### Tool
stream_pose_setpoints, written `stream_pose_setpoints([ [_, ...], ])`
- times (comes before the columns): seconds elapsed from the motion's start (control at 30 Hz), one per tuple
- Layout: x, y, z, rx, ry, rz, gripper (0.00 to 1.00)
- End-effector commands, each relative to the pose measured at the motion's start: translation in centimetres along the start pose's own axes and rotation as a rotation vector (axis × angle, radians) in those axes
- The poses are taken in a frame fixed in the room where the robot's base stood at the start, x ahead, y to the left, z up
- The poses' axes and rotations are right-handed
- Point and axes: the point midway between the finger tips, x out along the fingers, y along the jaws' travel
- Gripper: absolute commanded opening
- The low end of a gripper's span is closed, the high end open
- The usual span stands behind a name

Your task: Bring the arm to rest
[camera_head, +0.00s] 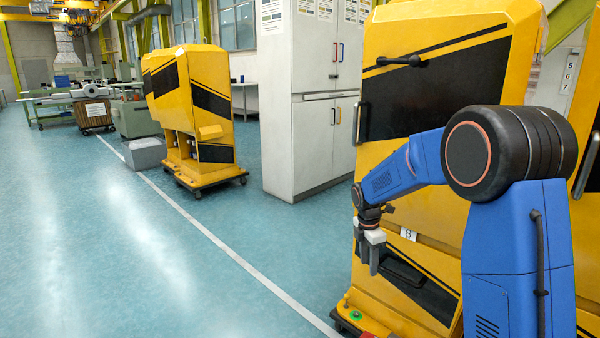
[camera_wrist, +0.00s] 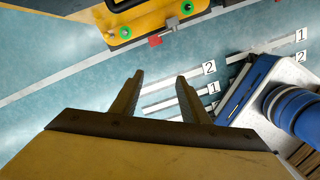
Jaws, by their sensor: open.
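My blue arm reaches out at the right in the head view, its forearm bent down in front of a yellow and black cabinet (camera_head: 440,98). My gripper (camera_head: 373,262) points downward beside the front of that cabinet, near a small "B" label (camera_head: 408,234). In the wrist view my gripper (camera_wrist: 160,88) shows two dark fingers spread apart with nothing between them. The floor shows through the gap. A yellow base edge (camera_wrist: 145,20) with green round parts is ahead of the fingertips.
A second yellow machine (camera_head: 195,110) stands on a wheeled base at the left. A grey cabinet (camera_head: 310,95) stands between the two. A grey box (camera_head: 145,153) is on the floor. Floor strips with number labels (camera_wrist: 209,68) show in the wrist view. The blue floor at left is clear.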

Motion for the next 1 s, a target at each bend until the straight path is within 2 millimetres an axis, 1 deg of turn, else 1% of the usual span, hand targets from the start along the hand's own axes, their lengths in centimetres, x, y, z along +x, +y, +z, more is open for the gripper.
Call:
stream_pose_setpoints([
  [0.03,-1.5,-1.2,0.2,0.051,0.001,0.015,0.41],
  [0.2,-5.3,-5.2,0.5,0.237,0.01,0.053,0.41],
  [0.37,-8.3,-9.1,0.6,0.41,0.023,0.088,0.41],
  [0.5,-10.5,-12.7,0.6,0.561,0.04,0.117,0.41],
  [0.7,-13.1,-17.9,0.2,0.776,0.071,0.157,0.41],
  [1.0,-15.4,-25.7,-0.7,1.096,0.132,0.211,0.41],
])
